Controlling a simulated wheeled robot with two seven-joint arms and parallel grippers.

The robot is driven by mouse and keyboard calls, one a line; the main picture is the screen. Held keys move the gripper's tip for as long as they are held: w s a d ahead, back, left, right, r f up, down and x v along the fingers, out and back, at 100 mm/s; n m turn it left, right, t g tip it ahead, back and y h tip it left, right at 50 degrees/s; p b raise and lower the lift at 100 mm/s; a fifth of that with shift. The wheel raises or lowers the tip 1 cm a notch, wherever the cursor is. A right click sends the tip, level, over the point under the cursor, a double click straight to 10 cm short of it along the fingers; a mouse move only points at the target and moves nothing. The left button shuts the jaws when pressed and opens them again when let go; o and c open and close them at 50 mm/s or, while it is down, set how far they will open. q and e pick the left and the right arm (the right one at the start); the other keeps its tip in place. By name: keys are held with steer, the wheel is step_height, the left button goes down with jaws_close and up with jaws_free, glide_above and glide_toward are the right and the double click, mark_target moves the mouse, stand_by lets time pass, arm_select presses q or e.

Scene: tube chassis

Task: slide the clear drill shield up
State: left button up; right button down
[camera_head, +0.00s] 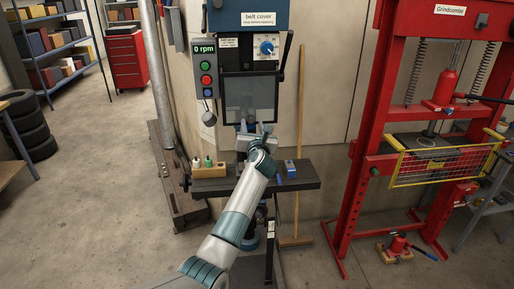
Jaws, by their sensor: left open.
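The clear drill shield (240,97) is a see-through panel in a dark frame on the front of the drill press, below the press head (250,49). My left gripper (256,129) is at the lower edge of the shield, in front of it. It is small here and partly hidden by my own wrist; it is open. I cannot tell whether it touches the shield's edge. The drill table (300,175) lies below, partly covered by my left arm. My right gripper is not in view.
A control box (205,79) reading 0 rpm hangs left of the shield. A wooden block with small bottles (209,170) and a blue item (290,167) sit on the drill table. A broom (299,130) leans behind. A red press (380,90) stands right.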

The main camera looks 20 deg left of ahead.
arm_select(q)
steer(key=b+v, duration=0.4)
steer(key=v, duration=1.1)
steer(key=shift+w, duration=0.15)
